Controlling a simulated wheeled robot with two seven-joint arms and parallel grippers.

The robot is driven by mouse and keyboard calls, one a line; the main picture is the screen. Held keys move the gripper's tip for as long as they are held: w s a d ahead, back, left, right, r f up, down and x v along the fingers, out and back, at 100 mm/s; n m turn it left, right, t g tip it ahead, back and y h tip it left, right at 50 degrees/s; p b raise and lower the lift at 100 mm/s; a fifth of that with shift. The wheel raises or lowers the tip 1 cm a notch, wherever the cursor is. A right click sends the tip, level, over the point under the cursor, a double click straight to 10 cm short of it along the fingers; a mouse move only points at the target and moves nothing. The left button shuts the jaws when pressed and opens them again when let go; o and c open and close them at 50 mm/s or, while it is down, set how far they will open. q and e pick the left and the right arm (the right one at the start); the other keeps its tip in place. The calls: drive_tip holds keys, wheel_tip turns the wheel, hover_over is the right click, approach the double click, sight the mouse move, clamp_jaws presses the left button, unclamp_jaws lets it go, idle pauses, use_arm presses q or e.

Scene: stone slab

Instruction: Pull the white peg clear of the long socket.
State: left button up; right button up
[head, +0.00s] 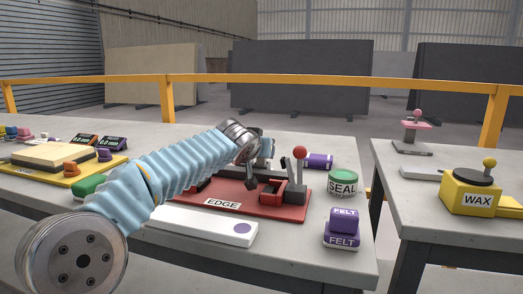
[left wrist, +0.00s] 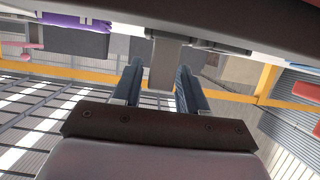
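My left arm reaches in from the left over the red EDGE board (head: 285,208), and its gripper (head: 264,148) is above the board's back part. In the left wrist view my left gripper (left wrist: 160,68) has its two dark fingers apart. A grey upright bar (left wrist: 163,68) shows between them; I cannot tell whether it is the peg or whether the fingers touch it. I cannot make out the white peg or the long socket with certainty; my arm hides part of the board. My right gripper is in neither view.
A red-knobbed lever (head: 300,154) stands on the board. A green-lidded SEAL tin (head: 343,185), purple FELT blocks (head: 342,241) and a white slab (head: 205,226) with a purple dot lie around it. A yellow WAX box (head: 470,196) is on the separate right table.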

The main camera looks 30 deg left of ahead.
use_arm(q)
clamp_jaws()
drive_tip(key=shift+r+p, duration=1.55)
drive_tip(key=shift+r, duration=0.55)
wheel_tip(320, 180, up, 2)
drive_tip(key=shift+r+p, duration=0.15)
drive_tip(key=shift+p, duration=0.7)
wheel_tip(320, 180, up, 2)
drive_tip(key=shift+r+p, duration=0.1)
drive_tip(key=shift+p, duration=0.25)
drive_tip(key=shift+r, duration=0.75)
